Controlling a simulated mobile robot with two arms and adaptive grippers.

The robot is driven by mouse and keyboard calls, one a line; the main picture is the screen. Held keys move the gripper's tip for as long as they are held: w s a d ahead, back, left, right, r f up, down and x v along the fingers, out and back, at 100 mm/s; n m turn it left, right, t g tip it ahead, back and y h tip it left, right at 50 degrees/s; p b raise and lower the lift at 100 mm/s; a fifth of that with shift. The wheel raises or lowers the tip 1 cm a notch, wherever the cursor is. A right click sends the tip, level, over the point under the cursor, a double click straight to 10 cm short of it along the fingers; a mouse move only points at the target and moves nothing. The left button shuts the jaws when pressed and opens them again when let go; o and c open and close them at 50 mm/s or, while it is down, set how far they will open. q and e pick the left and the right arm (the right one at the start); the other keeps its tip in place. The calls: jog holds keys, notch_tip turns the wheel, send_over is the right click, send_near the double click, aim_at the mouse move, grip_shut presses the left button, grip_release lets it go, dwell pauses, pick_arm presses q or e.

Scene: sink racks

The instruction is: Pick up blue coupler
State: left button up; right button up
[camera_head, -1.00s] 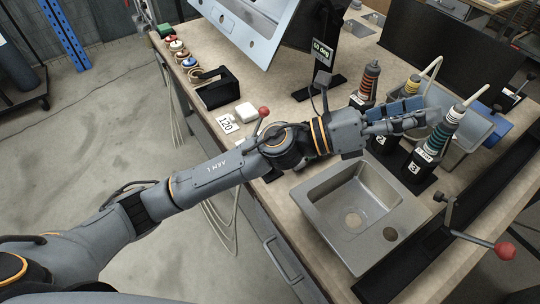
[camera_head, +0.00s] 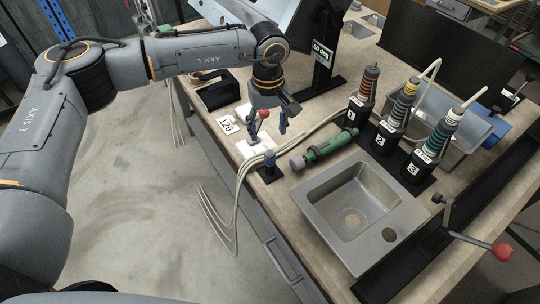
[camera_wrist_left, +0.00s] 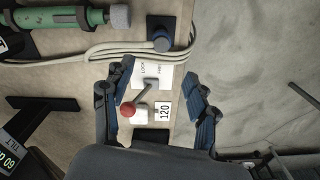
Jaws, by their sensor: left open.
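The blue coupler (camera_head: 269,158) stands on a small dark square base near the counter's left edge, with pale hoses running beside it. In the left wrist view the coupler (camera_wrist_left: 162,41) is a blue round top beyond my fingertips. My left gripper (camera_head: 268,128) points down just behind the coupler in the head view, with its blue fingers spread and nothing held between them. In the wrist view the open left gripper (camera_wrist_left: 157,72) frames a red-knobbed lever (camera_wrist_left: 129,109); the coupler is clear of the fingers. My right gripper is not in view.
A green cylinder (camera_head: 326,146) lies right of the coupler, behind the sink (camera_head: 312,192). Numbered stands with striped fittings (camera_head: 367,85) are farther right. The lever's white plate (camera_head: 246,146) and a "120" card (camera_head: 227,124) are close to the gripper.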

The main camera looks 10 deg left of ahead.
aim_at(270, 152)
pick_arm(q)
notch_tip(270, 152, down, 4)
jog(key=shift+f+p, duration=0.2)
jog(key=shift+p, duration=0.1)
jog(key=f, duration=0.1)
jog(key=f+p, duration=0.1)
jog(key=f, duration=0.2)
jog(key=shift+s+d+p, duration=0.25)
jog(key=shift+s+p, duration=0.1)
jog(key=shift+p, duration=0.05)
jog(key=shift+f, duration=0.6)
jog(key=c, duration=1.1)
